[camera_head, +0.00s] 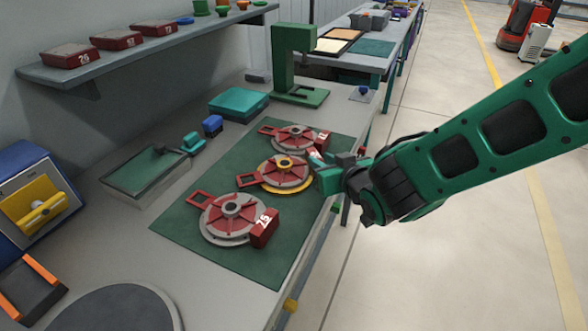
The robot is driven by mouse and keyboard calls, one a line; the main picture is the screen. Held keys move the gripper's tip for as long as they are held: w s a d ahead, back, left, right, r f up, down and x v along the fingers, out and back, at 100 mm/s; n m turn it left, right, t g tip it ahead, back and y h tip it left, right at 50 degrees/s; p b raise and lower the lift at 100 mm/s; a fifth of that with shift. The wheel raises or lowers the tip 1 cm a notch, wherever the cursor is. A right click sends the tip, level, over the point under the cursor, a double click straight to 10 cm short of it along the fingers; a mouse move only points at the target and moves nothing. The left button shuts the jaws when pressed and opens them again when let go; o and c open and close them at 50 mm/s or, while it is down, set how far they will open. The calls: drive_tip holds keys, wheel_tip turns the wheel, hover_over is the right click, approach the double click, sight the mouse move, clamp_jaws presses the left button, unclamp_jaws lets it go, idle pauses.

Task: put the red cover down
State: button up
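Three round covers with red spokes lie in a row on a dark green mat (185,225). My green gripper (319,170) is at the right edge of the middle cover. It hides that edge, and whether its fingers hold anything is unclear.
A shelf (190,43) with several numbered red blocks runs along the wall. A teal box (238,103), a glass-topped tray (147,171) and a green stand (293,62) are on the bench. A blue box with a yellow handle (38,207) stands left.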

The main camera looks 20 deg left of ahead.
sight(316, 154)
drive_tip(key=x, duration=0.5)
drive_tip(key=shift+d, duration=0.1)
clamp_jaws()
drive_tip(key=shift+w+r, duration=0.1)
idle(1.2)
